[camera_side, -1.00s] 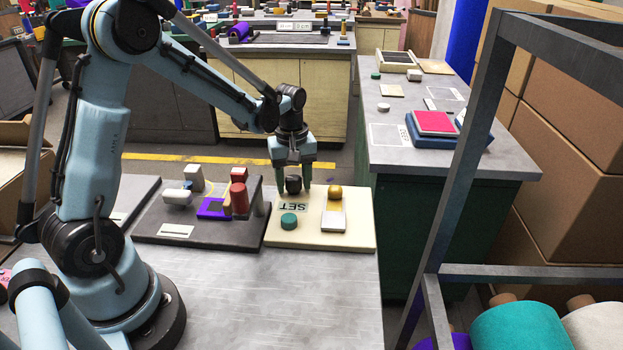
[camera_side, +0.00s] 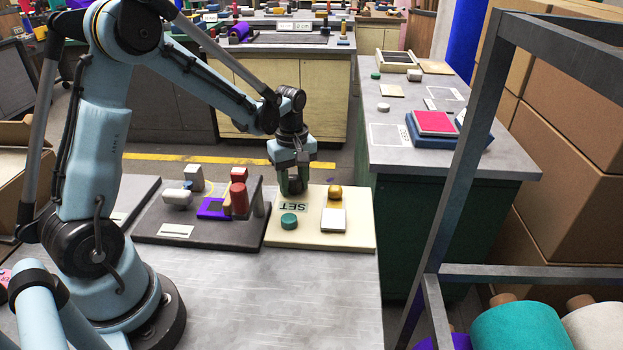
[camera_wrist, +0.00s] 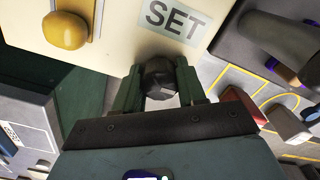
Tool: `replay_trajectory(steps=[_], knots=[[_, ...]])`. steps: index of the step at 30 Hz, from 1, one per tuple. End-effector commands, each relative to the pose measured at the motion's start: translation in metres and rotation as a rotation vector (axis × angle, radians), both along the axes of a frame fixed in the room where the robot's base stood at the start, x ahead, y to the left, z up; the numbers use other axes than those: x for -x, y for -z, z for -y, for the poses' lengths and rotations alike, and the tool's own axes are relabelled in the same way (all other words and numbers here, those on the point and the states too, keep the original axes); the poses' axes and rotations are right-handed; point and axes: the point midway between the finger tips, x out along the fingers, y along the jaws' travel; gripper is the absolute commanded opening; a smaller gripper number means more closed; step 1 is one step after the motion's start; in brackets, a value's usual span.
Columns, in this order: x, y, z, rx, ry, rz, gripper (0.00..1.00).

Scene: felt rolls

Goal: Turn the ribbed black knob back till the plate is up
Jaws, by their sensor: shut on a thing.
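The ribbed black knob (camera_wrist: 160,78) stands on the cream board (camera_side: 360,240), beside the "SET" label (camera_side: 297,206). My gripper (camera_side: 294,188) points down over the knob, and its fingers are shut on the knob's sides. In the wrist view my gripper (camera_wrist: 159,88) has one finger on each side of the knob. In the side view the fingers partly hide the knob. A white plate (camera_side: 333,219) shows on the board, right of the label; its exact height is hard to tell. A yellow knob (camera_side: 334,192) sits behind the plate, and a green knob (camera_side: 289,220) in front of the label.
A side bench (camera_side: 450,163) with a pink pad (camera_side: 434,122) stands to the right. The front tabletop is clear.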

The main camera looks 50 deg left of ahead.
Motion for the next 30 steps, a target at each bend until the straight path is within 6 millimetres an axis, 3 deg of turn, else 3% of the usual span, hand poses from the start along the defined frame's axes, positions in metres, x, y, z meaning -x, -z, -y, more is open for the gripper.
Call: replay_trajectory(steps=[9,22,30], knots=[[0.0000,0.0004,-0.0001,0.000,-0.348,0.000,0.00],[0.0000,0.0008,-0.0001,0.000,-0.419,0.000,0.00],[-0.0001,0.0015,-0.0002,0.000,-0.755,0.000,0.00]])
